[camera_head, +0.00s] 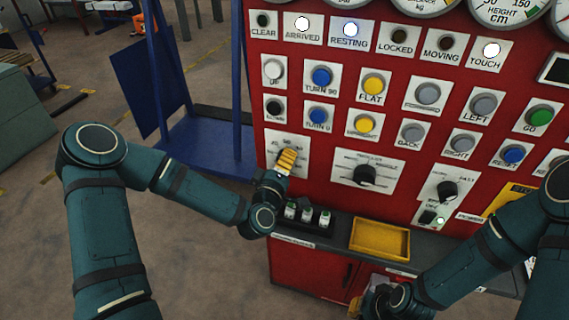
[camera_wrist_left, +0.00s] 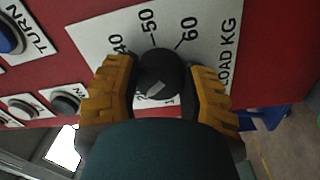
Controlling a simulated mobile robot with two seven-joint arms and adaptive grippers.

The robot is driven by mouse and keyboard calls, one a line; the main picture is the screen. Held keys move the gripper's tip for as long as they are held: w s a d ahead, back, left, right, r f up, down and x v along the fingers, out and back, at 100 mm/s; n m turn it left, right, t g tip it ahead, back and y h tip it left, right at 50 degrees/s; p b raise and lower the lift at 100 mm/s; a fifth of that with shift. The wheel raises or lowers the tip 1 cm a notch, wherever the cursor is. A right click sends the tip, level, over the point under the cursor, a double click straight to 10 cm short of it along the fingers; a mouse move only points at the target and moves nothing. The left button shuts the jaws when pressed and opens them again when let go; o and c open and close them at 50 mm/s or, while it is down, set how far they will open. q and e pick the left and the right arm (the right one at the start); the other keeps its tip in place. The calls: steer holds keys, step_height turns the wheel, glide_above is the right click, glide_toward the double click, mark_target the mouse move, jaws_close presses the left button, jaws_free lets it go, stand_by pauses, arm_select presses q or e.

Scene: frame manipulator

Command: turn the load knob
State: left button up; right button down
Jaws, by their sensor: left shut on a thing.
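The load knob (camera_wrist_left: 158,68) is a round black knob on a white plate (camera_wrist_left: 95,35) marked "LOAD KG", with 40, 50 and 60 readable in the left wrist view. My left gripper (camera_wrist_left: 163,80) is shut on it, one yellow finger on each side. A light pointer mark on the knob faces the lower part of the dial, partly hidden by the gripper. In the head view my left gripper (camera_head: 286,160) covers the knob at the lower left of the red panel. My right gripper (camera_head: 372,302) is low by the bottom edge, mostly hidden by its arm.
The red panel (camera_head: 320,100) carries rows of coloured buttons, lamps and gauges. Two more black knobs, one centre (camera_head: 364,174) and one right (camera_head: 447,190), sit beside the load plate. Below are a ledge with small switches (camera_head: 306,214) and a yellow tray (camera_head: 380,238).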

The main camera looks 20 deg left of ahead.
mark_target(288, 125)
arm_select(q)
steer(key=m+b, duration=0.2)
steer(key=m, duration=0.1)
steer(key=shift+f+m, duration=0.1)
steer(key=shift+m, duration=0.3)
steer(key=shift+m+h+b, duration=0.3)
steer(key=shift+m+b, duration=0.95)
steer(key=shift+m, duration=0.55)
steer(key=o, duration=1.2)
step_height(288, 125, up, 10)
